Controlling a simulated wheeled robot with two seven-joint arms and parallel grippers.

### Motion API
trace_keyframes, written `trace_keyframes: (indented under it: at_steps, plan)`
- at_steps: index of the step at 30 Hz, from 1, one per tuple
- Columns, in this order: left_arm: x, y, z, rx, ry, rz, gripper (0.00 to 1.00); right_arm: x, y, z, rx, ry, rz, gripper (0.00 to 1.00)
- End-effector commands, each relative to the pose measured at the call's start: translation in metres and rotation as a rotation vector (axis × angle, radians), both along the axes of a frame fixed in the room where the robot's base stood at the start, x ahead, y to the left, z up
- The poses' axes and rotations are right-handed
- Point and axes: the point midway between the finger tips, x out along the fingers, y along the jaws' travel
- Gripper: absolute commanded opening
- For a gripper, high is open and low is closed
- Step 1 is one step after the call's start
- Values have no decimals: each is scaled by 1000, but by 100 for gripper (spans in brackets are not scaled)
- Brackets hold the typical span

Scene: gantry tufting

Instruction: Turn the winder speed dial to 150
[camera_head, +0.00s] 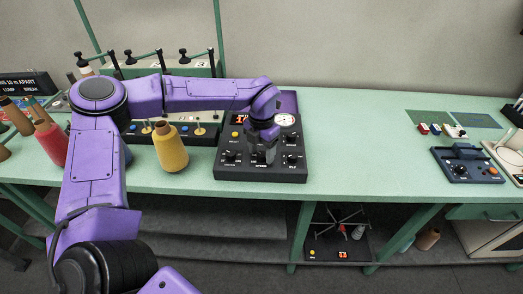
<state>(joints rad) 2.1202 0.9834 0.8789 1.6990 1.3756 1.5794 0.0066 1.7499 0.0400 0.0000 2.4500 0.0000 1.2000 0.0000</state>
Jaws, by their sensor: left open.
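The black winder control box (233,171) stands on the green bench at the middle of the head view. Its panel has several black knobs, a yellow button, a red display and a round white gauge (285,120). The dial above the word SPEED, at the middle of the front row, is mostly hidden by my left gripper (262,157). That gripper points down over it with open jaws. I cannot tell whether the fingers touch the dial or what value it is set to. My right gripper is not in view.
A yellow yarn cone (170,149) stands left of the box, and a red cone (50,143) stands farther left. A dark blue device (468,165) sits at the right. The bench (365,150) between the box and that device is clear. A small rack stands below the bench.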

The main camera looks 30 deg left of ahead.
Motion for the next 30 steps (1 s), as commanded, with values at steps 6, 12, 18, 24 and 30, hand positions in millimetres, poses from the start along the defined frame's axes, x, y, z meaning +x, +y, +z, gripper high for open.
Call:
trace_keyframes:
  at_steps: [6,12,18,24,30]
  plan:
    - [2,0,39,1,-8,1,60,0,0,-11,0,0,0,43]
    - [1,0,84,1,-4,0,60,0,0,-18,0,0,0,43]
    - [1,0,103,0,-1,0,60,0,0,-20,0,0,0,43]
    - [1,0,104,0,-1,0,60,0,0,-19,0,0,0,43]
    - [1,0,103,0,-1,-1,60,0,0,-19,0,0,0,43]
